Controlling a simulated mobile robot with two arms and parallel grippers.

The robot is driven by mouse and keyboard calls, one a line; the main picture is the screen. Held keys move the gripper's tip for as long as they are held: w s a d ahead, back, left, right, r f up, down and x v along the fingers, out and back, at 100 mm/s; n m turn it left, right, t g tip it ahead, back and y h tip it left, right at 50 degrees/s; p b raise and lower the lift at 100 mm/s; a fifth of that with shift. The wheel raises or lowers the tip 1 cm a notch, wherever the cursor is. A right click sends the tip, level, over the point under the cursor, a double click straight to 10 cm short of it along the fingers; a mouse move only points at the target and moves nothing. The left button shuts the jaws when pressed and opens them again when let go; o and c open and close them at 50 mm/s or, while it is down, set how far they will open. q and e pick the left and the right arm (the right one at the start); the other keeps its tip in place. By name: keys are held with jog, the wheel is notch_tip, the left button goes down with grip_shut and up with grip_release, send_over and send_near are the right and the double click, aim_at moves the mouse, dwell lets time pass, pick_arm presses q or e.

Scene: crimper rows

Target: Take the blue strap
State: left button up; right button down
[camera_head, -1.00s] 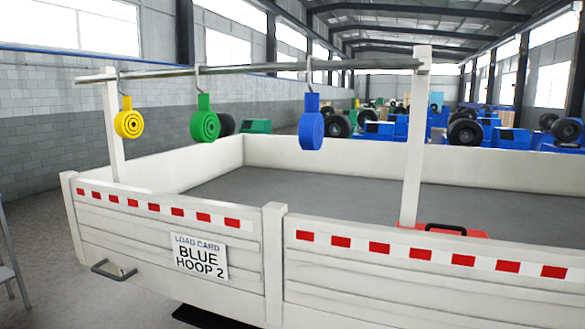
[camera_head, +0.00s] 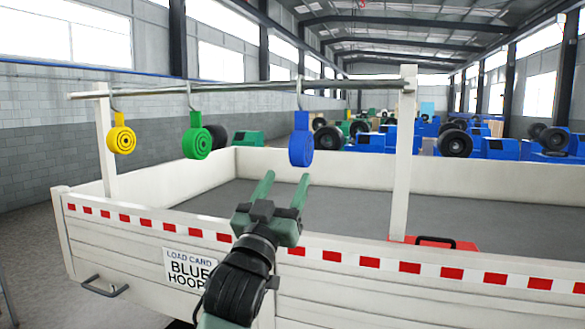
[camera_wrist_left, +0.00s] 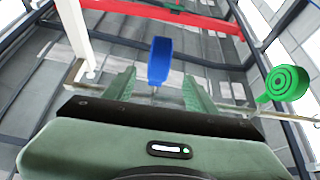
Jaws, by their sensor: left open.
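The blue strap (camera_head: 301,142) is a rolled strap hanging from a hook on the rail above the trailer, to the right of the green strap (camera_head: 197,138) and the yellow strap (camera_head: 120,136). My left gripper (camera_head: 284,186) is open and empty, its two green fingers pointing up toward the blue strap from just below it. In the left wrist view the blue strap (camera_wrist_left: 159,62) shows ahead, between and beyond the fingertips, apart from them. The green strap (camera_wrist_left: 285,83) is off to the right there. My right gripper does not show.
The rail (camera_head: 240,86) rests on white posts (camera_head: 405,150). The white trailer side wall (camera_head: 400,285) with red stripes stands in front, with a load card (camera_head: 190,270) reading blue hoop, partly hidden by my arm. A red case (camera_head: 435,242) stands inside the bed.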

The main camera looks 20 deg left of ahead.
aim_at(300, 136)
pick_arm(q)
jog(key=p+x, duration=0.2)
jog(key=x, duration=0.7)
jog(key=shift+s+p, duration=0.1)
jog(key=shift+p, duration=0.3)
jog(key=shift+x, duration=0.8)
jog(key=shift+f, duration=0.1)
grip_shut()
jog(key=shift+p, duration=0.35)
jog(key=shift+r+p, duration=1.3)
jog(key=shift+r, duration=0.45)
